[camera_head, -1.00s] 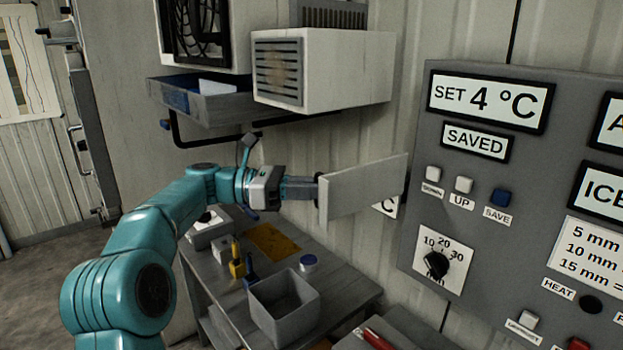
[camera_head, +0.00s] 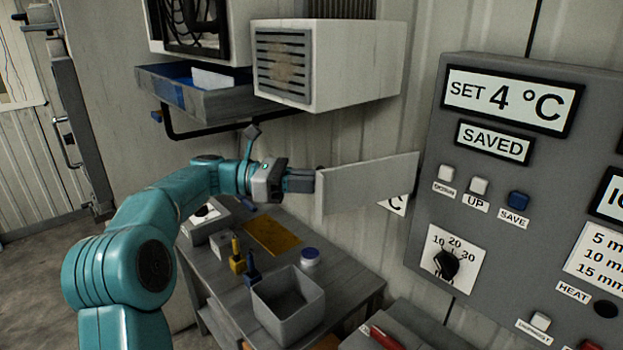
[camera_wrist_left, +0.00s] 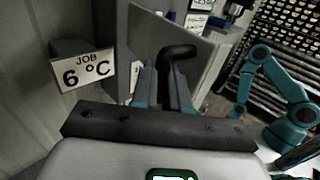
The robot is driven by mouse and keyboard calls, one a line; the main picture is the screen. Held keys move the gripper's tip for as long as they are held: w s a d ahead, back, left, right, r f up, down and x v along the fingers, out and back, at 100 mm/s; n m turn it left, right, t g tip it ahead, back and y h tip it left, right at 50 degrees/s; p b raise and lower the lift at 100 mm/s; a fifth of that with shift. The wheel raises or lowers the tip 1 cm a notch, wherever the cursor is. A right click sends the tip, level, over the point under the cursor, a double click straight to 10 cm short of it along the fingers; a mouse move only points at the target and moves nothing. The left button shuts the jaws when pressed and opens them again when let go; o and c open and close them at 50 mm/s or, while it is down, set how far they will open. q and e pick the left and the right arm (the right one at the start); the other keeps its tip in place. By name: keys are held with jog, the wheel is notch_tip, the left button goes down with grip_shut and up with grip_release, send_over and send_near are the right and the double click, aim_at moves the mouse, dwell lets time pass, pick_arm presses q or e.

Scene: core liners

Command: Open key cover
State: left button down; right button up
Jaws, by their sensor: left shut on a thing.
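The cover's hinge side is near the panel's left edge in the head view. A sign partly hidden behind the cover shows a "C". My right gripper is not in view.
The control panel (camera_head: 478,215) with buttons and a dial stands close on the right. Below the arm is a bench (camera_head: 232,285) with an open grey bin (camera_head: 288,303) and small items. A vented box (camera_head: 330,65) and blue-lined tray (camera_head: 210,98) hang above.

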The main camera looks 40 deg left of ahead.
pick_arm(q)
jog(key=shift+f, duration=0.3)
